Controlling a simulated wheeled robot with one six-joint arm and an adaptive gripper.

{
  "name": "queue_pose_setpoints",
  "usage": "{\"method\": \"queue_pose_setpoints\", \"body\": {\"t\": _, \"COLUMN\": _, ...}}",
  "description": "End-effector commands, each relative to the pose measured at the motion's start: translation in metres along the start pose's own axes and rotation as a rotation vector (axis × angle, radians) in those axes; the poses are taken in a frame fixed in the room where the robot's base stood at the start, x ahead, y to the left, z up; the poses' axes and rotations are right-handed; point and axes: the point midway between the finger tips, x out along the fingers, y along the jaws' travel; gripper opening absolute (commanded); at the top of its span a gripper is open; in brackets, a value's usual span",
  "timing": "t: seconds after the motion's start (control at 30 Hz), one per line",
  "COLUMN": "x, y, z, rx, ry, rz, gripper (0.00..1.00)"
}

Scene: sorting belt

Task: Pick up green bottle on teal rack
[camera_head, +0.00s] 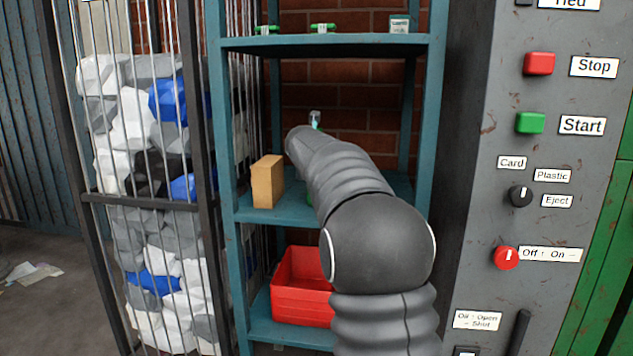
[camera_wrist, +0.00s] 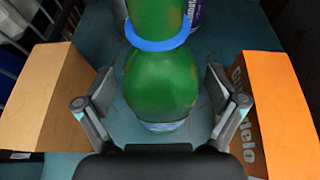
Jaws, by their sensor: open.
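The green bottle (camera_wrist: 160,82), with a blue ring around it, stands on the teal surface in the wrist view. The teal rack (camera_head: 228,130) is in the middle of the head view, and the bottle is mostly hidden there behind my arm. My gripper (camera_wrist: 160,104) is open. Its two fingers are spread to the left and right of the bottle's rounded body, with gaps showing on both sides. The gripper's fingers are not clearly visible in the head view.
A tan box (camera_wrist: 45,95) is close on the left and an orange-brown box (camera_wrist: 272,110) close on the right. A purple-white item (camera_wrist: 195,12) is behind the bottle. A red crate (camera_head: 300,300) sits on the lower shelf. A control panel (camera_head: 535,180) stands right.

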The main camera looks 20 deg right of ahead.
Motion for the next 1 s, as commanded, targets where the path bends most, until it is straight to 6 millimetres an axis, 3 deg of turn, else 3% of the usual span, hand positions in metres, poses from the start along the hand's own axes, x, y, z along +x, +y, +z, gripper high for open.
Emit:
{"method": "queue_pose_setpoints", "body": {"t": 0.13, "x": 0.000, "y": 0.000, "z": 0.000, "rx": 0.000, "ry": 0.000, "rz": 0.000, "gripper": 0.94}}
{"method": "queue_pose_setpoints", "body": {"t": 0.33, "x": -0.001, "y": 0.000, "z": 0.000, "rx": 0.001, "ry": 0.000, "rz": 0.000, "gripper": 0.44}}
{"method": "queue_pose_setpoints", "body": {"t": 0.37, "x": -0.001, "y": 0.000, "z": 0.000, "rx": 0.001, "ry": 0.000, "rz": 0.000, "gripper": 0.43}}
{"method": "queue_pose_setpoints", "body": {"t": 0.77, "x": -0.002, "y": 0.000, "z": 0.003, "rx": 0.001, "ry": -0.001, "rz": 0.001, "gripper": 0.42}}
{"method": "queue_pose_setpoints", "body": {"t": 1.0, "x": -0.009, "y": 0.000, "z": 0.022, "rx": 0.001, "ry": -0.002, "rz": 0.001, "gripper": 0.42}}
